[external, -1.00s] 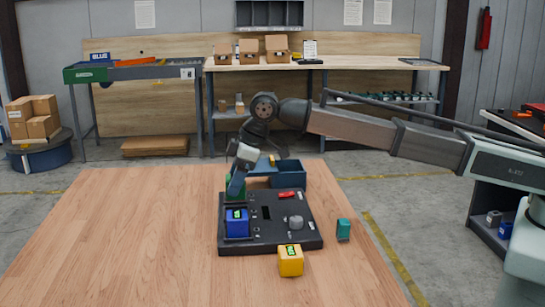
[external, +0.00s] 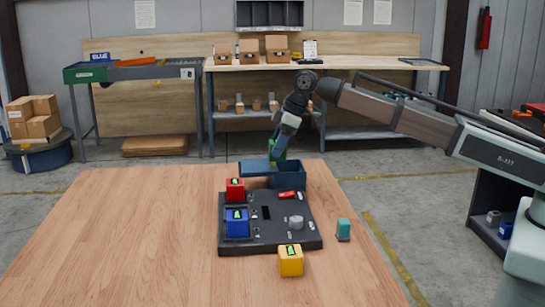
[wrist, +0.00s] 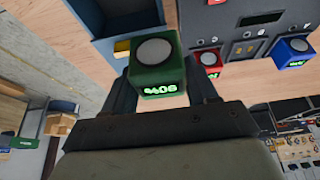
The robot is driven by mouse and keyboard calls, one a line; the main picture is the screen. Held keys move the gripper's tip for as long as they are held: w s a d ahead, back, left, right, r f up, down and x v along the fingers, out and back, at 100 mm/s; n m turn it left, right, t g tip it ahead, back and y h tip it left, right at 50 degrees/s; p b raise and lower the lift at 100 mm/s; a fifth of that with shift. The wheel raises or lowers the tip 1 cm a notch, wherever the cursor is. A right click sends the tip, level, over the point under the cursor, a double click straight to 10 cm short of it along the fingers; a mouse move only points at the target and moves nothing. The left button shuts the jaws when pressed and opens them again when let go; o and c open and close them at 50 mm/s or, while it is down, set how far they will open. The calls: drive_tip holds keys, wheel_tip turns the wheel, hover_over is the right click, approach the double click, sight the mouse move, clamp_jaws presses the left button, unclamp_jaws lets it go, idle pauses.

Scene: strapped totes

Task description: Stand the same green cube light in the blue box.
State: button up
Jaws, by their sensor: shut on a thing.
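My gripper (external: 279,158) is shut on a green cube light (wrist: 158,72). In the wrist view the cube sits between both fingers, with a round pale disc on one face and a lit green readout on another. The external view shows the green cube (external: 279,147) partly hidden by my gripper, held at the blue box (external: 290,181) behind the black panel. The box is open-topped and also shows in the wrist view (wrist: 112,18), beside the cube. I cannot tell how high the cube is above it. A small yellow piece (wrist: 122,47) shows at the box.
The black panel (external: 268,242) carries a red cube (external: 235,189), a blue cube (external: 237,224), a red piece (external: 287,195) and a grey knob (external: 296,222). A yellow cube (external: 291,262) and a teal block (external: 343,230) stand near its front and right. The table's left side is clear.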

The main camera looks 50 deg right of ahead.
drive_tip(key=shift+w+d+f, duration=0.1)
drive_tip(key=shift+d+f, duration=0.8)
drive_tip(key=shift+f, duration=0.25)
drive_tip(key=shift+d+f, duration=0.85)
drive_tip(key=shift+f, duration=0.35)
drive_tip(key=shift+w+d+f, duration=0.1)
drive_tip(key=shift+d+f, duration=0.8)
drive_tip(key=shift+f, duration=0.25)
drive_tip(key=shift+f, duration=1.55)
